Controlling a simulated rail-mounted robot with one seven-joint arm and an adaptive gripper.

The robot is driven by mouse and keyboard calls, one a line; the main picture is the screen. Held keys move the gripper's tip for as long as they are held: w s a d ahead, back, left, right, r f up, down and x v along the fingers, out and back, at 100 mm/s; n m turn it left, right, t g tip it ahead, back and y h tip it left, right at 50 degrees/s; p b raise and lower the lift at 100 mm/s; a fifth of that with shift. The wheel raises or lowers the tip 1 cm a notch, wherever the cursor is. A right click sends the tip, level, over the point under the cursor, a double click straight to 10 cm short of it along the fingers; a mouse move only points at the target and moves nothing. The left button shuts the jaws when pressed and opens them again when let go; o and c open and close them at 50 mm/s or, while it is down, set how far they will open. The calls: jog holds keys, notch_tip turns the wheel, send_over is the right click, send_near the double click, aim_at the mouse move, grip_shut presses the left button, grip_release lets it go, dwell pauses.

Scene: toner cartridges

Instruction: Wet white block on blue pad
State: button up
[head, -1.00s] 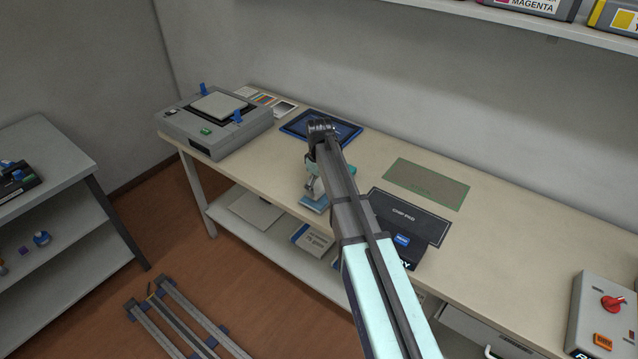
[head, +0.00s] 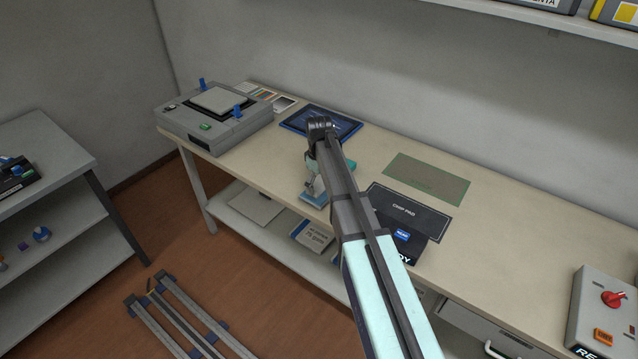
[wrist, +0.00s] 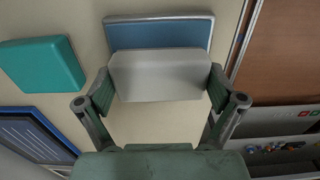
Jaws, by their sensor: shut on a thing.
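My gripper (wrist: 161,82) is shut on a white block (wrist: 158,72), with one finger on each side of it. In the wrist view, the block overlaps the near part of the blue pad (wrist: 165,34), whose far part shows beyond it. I cannot tell whether the block touches the pad. In the head view, my gripper (head: 314,185) is low over the bench's front edge, just above the blue pad (head: 309,199). My arm and gripper hide most of the block there. A teal block (wrist: 42,65) lies left of the pad in the wrist view.
A blue-framed dark tray (head: 321,121) lies behind my gripper. A grey machine (head: 214,115) stands on the left. A dark chip pad (head: 405,212) and a green-edged mat (head: 427,179) lie to the right. A grey control box (head: 606,312) is at far right. The bench's front edge is close.

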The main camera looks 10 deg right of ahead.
aim_at(319, 182)
jog(key=shift+f, duration=0.5)
dwell(1.3)
jog(key=shift+r, duration=0.15)
jog(key=shift+r+p, duration=1.85)
jog(key=shift+r, duration=1.55)
